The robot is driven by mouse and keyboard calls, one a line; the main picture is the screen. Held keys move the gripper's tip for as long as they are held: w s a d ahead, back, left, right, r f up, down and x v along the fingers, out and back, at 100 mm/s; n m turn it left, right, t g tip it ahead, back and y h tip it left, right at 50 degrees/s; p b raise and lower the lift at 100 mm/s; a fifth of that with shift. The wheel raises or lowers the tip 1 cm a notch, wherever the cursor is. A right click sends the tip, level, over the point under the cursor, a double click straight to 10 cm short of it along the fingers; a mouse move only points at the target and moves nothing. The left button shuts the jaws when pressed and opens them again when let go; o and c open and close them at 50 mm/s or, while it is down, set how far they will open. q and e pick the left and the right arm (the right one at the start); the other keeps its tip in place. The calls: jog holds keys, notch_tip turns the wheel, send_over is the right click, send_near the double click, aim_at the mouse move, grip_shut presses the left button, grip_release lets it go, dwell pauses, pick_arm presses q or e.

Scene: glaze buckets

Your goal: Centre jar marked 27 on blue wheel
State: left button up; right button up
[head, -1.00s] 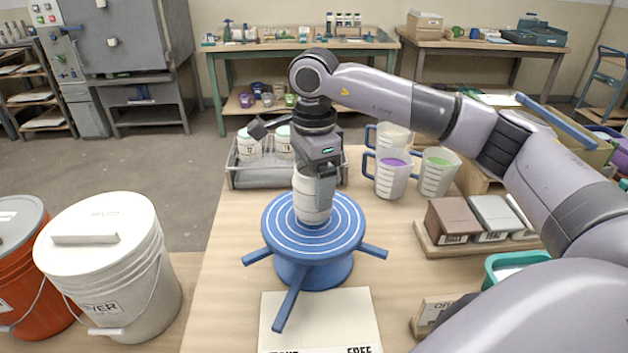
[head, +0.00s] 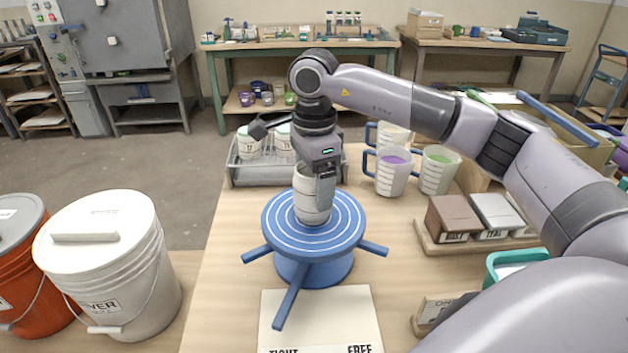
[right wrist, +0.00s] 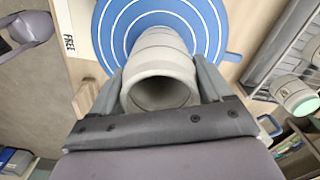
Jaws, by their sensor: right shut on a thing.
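The blue wheel (head: 345,238) stands on the table, with white rings on its top and several legs at its base. A pale grey-white jar (head: 312,208) stands upright at about the middle of the wheel top. My right gripper (head: 316,185) comes down from above and is shut on this jar. In the right wrist view the fingers (right wrist: 160,88) lie on both sides of the jar (right wrist: 161,62), whose open mouth faces the camera. No number shows on the held jar, so I cannot tell its marking. My left gripper is not in view.
A grey rack (head: 240,176) with marked jars stands behind the wheel. Measuring jugs (head: 392,180) and a tray of boxes (head: 470,246) are on the right. A card (head: 320,315) lies in front. A lidded white bucket (head: 110,260) stands left of the table.

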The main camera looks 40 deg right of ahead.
jog(key=shift+f, duration=0.15)
jog(key=o, duration=1.2)
jog(key=shift+r+b, duration=0.4)
jog(key=shift+r, duration=3.2)
